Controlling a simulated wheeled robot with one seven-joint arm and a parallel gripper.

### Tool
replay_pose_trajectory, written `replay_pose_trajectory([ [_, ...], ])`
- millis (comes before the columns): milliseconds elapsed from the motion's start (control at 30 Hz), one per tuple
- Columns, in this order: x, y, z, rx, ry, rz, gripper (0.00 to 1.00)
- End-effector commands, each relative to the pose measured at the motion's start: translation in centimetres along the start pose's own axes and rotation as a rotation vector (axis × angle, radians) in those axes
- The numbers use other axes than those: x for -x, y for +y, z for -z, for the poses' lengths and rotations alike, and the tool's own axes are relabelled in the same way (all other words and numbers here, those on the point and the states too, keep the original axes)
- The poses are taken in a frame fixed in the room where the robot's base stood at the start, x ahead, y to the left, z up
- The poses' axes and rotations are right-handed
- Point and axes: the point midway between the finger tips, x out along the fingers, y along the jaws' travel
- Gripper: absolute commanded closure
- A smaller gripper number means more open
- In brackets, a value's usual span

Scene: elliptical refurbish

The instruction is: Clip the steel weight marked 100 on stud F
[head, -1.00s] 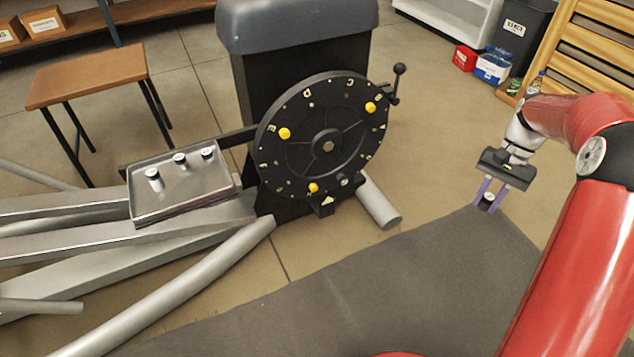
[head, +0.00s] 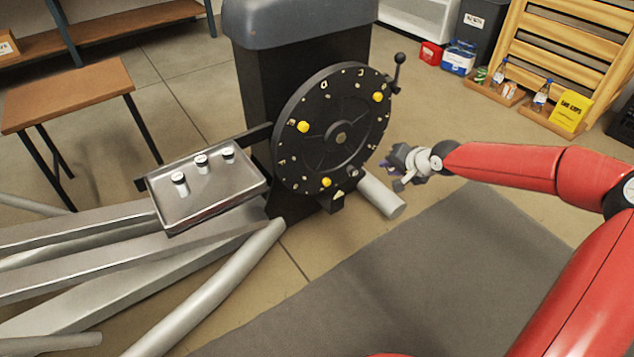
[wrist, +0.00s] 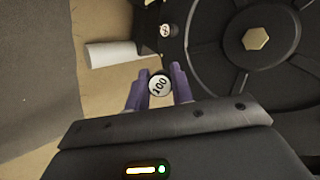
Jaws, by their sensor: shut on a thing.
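My gripper (head: 385,164) is to the right of the black wheel (head: 306,160), close to its right rim, with its fingers toward it. In the wrist view my gripper (wrist: 159,73) has its purple fingers shut on the round steel weight marked 100 (wrist: 158,86), its white face toward the camera. The weight cannot be made out in the head view. The wheel also shows in the wrist view (wrist: 215,45), with its brass hub nut. Pale letters ring the wheel, too small for me to pick out stud F. Yellow pieces (head: 303,127) sit on the wheel face.
A metal tray (head: 215,205) left of the wheel holds three weights (head: 180,185). A crank handle (head: 398,62) sticks out upper right. A pale tube (head: 380,195) lies below the wheel.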

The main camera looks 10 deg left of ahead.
Motion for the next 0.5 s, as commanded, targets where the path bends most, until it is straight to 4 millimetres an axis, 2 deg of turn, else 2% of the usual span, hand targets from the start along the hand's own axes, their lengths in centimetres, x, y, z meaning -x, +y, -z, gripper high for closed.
replay_pose_trajectory([
  [233, -0.8, -2.4, -1.6, 0.058, 0.047, 0.072, 1.00],
  [500, -1.2, -4.1, -2.9, 0.094, 0.066, 0.127, 1.00],
])
